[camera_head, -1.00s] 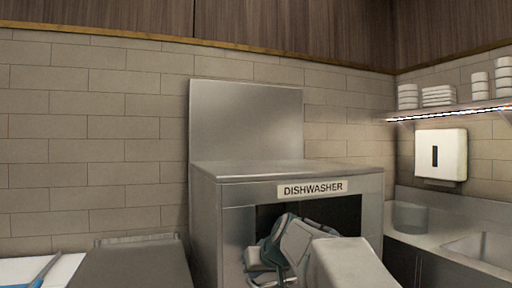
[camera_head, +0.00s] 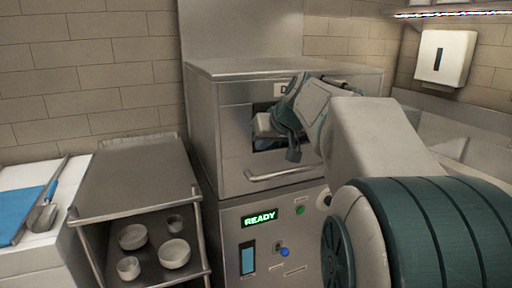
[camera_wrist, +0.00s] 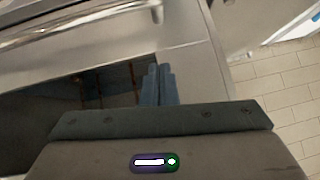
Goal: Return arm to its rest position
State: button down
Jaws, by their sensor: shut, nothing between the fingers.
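My arm reaches from the lower right of the head view to the front of the steel dishwasher (camera_head: 232,120). The wrist is at the dark opening in its upper front, and it hides part of that opening and most of the label. My gripper (camera_wrist: 158,84) shows in the wrist view as two blue-grey fingers side by side, shut and empty. The fingers point toward the dark opening's edge and a steel surface. I cannot tell whether they touch anything. In the head view the fingertips are hard to make out.
A handle bar (camera_head: 284,174) crosses the dishwasher front, above a lit READY display (camera_head: 260,217). At left stands a steel rack (camera_head: 130,180) with several white bowls on its lower shelf. A white counter (camera_head: 30,174) holds a blue board (camera_head: 28,210). A sink counter lies at right.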

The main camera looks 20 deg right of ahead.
jog(key=s+a+f+g+h+p, duration=0.1)
jog(key=s+a+g+p, duration=0.2)
jog(key=s+p, duration=0.7)
jog(key=s+a+f+g+p, duration=0.1)
jog(key=s+a+g+p, duration=0.2)
jog(key=s+a+p, duration=0.4)
jog(key=s+p, duration=0.2)
jog(key=s, duration=0.6)
jog(key=shift+s+h+p, duration=0.15)
jog(key=shift+h+p, duration=0.25)
